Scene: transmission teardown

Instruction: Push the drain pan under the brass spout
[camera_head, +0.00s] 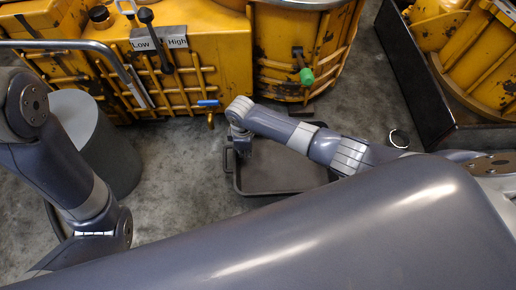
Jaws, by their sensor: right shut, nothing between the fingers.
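The dark drain pan (279,174) lies flat on the concrete floor, with a handle on its left side. The brass spout (211,121), with a blue lever, sticks out low from the yellow housing, up and left of the pan. The pan is to the right of the spout and nearer to me. My right gripper (242,150) is shut and empty, pointing down at the pan's far left corner. Its fingertips are hard to make out, so I cannot tell whether they touch the pan. My left arm is at the left edge, but its gripper is out of view.
The yellow transmission housing (215,70), with Low/High levers, fills the back. A green-tipped valve (306,76) is on its right part. A grey cylinder (92,145) stands at left. A dark bin (412,75) with yellow parts is at right. A ring (399,138) lies near it. Floor left of the pan is clear.

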